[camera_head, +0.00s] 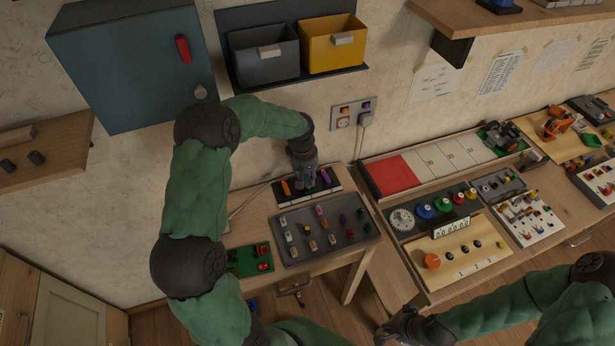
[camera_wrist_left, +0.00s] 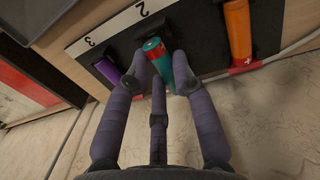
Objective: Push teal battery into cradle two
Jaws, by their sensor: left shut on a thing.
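The teal battery (camera_wrist_left: 164,62), with a red band near its end, lies between the fingers of my left gripper (camera_wrist_left: 165,75), which is shut on it. It is at the middle slot of the black cradle strip (camera_wrist_left: 127,48), beside the label 2. I cannot tell how deep it sits. A purple battery (camera_wrist_left: 107,69) sits at slot 3 to its left, and an orange battery (camera_wrist_left: 238,38) to its right. In the head view my left gripper (camera_head: 307,180) hides the teal battery over the strip (camera_head: 341,189). My right gripper (camera_head: 400,328) is low, away from the strip.
A grey tray (camera_head: 325,246) with several small items lies in front of the strip. A green board (camera_head: 248,262) lies left of it. A wall socket (camera_head: 353,113) and yellow bin (camera_head: 332,43) are behind. A second bench (camera_head: 400,262) with boards stands to the right.

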